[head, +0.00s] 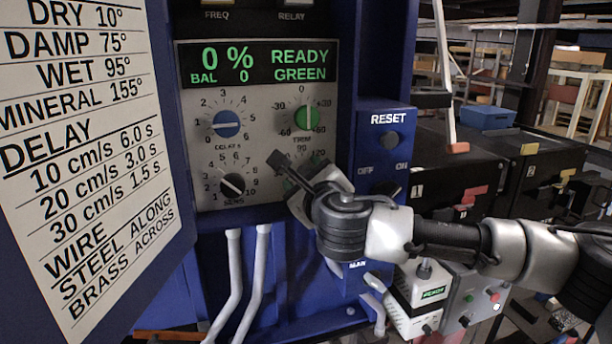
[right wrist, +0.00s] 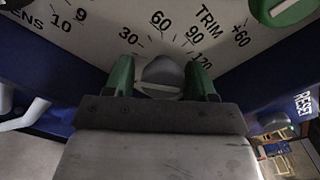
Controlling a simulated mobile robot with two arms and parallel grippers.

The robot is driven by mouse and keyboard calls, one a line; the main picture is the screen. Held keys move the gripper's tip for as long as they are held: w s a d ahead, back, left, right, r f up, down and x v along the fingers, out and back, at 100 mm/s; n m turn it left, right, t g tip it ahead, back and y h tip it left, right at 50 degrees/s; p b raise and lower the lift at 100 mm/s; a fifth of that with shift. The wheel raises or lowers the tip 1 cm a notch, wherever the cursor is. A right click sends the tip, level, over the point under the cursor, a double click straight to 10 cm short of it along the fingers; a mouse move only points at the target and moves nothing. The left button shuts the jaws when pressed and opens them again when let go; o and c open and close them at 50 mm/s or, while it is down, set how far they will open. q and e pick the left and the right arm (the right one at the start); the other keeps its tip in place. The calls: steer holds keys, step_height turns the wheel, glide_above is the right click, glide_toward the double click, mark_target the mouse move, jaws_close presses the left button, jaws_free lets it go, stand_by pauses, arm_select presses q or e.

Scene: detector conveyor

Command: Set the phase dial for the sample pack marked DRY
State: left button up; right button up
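The phase dial (right wrist: 162,76) is a grey round knob with a white bar, below the numbers 30, 60, 90 and 120 in the right wrist view. The bar lies nearly level there; I cannot read its setting. My right gripper (right wrist: 161,80) has its green-padded fingers on either side of the dial, very close to it; contact is unclear. In the head view my right gripper (head: 289,176) covers most of the dial. The chart (head: 84,135) at the left lists DRY 10°, DAMP 75°, WET 95° and MINERAL 155°. My left gripper is out of view.
The display (head: 258,64) reads 0 %, BAL 0, READY GREEN. The blue dial (head: 228,124), the green TRIM dial (head: 307,117) and the SENS dial (head: 232,185) are close around the gripper. A RESET panel (head: 384,140) is to the right. Grey pipes (head: 235,275) run below.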

steer(key=shift+o, duration=1)
steer(key=shift+r, duration=0.1)
steer(key=b+v, duration=0.5)
steer(key=v, duration=0.5)
steer(key=shift+s+d, duration=0.15)
steer(key=shift+s, duration=0.25)
